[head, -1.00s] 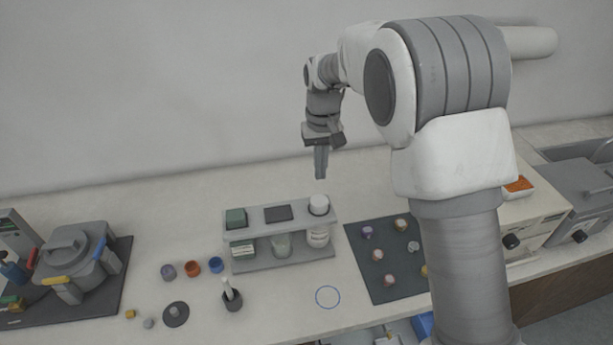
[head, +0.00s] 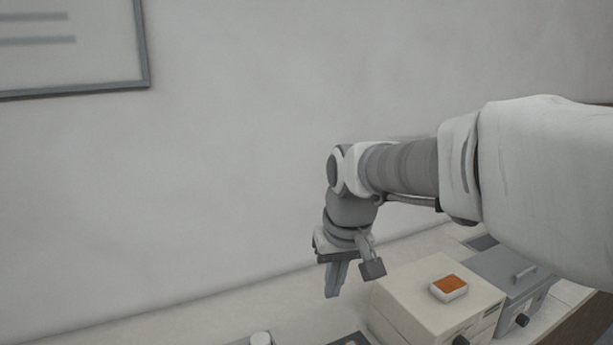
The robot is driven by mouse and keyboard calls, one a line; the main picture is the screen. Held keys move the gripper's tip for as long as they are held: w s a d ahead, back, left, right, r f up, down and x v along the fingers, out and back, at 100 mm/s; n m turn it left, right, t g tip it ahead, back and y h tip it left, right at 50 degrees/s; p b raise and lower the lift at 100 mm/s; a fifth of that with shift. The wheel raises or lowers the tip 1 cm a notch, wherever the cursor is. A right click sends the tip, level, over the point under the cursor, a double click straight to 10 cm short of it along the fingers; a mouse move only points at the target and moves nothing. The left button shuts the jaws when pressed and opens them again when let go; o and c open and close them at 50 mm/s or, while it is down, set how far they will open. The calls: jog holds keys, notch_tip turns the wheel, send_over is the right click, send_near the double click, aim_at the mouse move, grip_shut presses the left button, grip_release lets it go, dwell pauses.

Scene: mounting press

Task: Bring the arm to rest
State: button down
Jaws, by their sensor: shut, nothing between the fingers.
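My gripper (head: 334,290) hangs at the end of my arm, fingers pointing down, in the middle of the head view. It is shut with nothing between the fingers. It appears above the bench (head: 205,315), near the back wall and to the left of a beige box-shaped machine. My arm (head: 400,168) reaches in from the right edge, bends at the wrist and is clear of the things on the bench.
A white cap (head: 261,338) and a dark mat's corner (head: 348,340) show at the bottom edge. A framed board (head: 70,45) hangs on the wall.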

jog(key=s+d+m+t, duration=0.1)
jog(key=s+d, duration=0.3)
jog(key=s, duration=0.4)
jog(key=s+d+m+t+h, duration=0.1)
jog(key=s+d+t, duration=0.1)
jog(key=s+d, duration=0.3)
jog(key=s, duration=0.3)
jog(key=shift+s+d+m, duration=0.25)
jog(key=shift+s+m, duration=0.05)
jog(key=shift+a+r, duration=0.1)
dwell(1.1)
